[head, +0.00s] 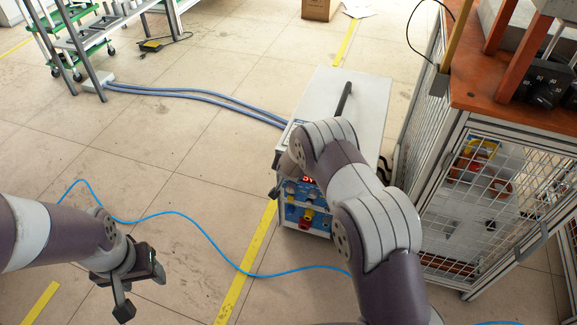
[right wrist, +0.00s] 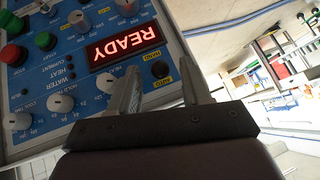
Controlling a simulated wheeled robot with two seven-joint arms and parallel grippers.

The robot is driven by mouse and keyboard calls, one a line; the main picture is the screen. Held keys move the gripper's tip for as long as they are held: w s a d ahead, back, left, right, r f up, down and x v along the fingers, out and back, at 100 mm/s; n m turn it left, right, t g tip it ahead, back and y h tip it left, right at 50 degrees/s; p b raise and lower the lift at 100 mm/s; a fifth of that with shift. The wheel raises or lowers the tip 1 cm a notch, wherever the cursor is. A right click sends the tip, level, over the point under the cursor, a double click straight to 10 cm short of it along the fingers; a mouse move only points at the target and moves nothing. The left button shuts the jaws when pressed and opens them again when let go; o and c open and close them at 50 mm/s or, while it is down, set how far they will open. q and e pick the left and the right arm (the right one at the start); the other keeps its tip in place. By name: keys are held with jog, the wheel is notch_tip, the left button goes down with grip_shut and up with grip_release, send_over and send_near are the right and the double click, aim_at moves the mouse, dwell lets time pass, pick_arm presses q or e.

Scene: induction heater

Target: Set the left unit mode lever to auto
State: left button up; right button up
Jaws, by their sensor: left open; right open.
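The heater cabinet (head: 355,95) stands mid-floor in the head view, its blue control panel (head: 318,217) partly hidden by my right arm. In the right wrist view the panel (right wrist: 75,75) appears upside down, with a lit red READY display (right wrist: 125,43). A small black mode lever (right wrist: 160,69) sits between yellow labels reading HAND and AUTO; its exact setting is unclear. My right gripper (right wrist: 162,88) is open, its fingers close to the panel on either side of the lever in the picture; contact cannot be told. My left gripper (head: 142,288) is open and empty above the floor.
White knobs (right wrist: 60,104) and green and red buttons (right wrist: 45,41) crowd the panel. A caged bench (head: 480,190) stands right of the cabinet. Blue hoses (head: 200,95) and a thin blue cable (head: 185,225) cross the floor. Floor at left is mostly clear.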

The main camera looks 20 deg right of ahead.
jog(key=p+v, duration=0.4)
jog(key=v, duration=0.8)
jog(key=shift+s+r, duration=0.15)
jog(key=shift+s, duration=0.1)
jog(key=shift+a, duration=0.1)
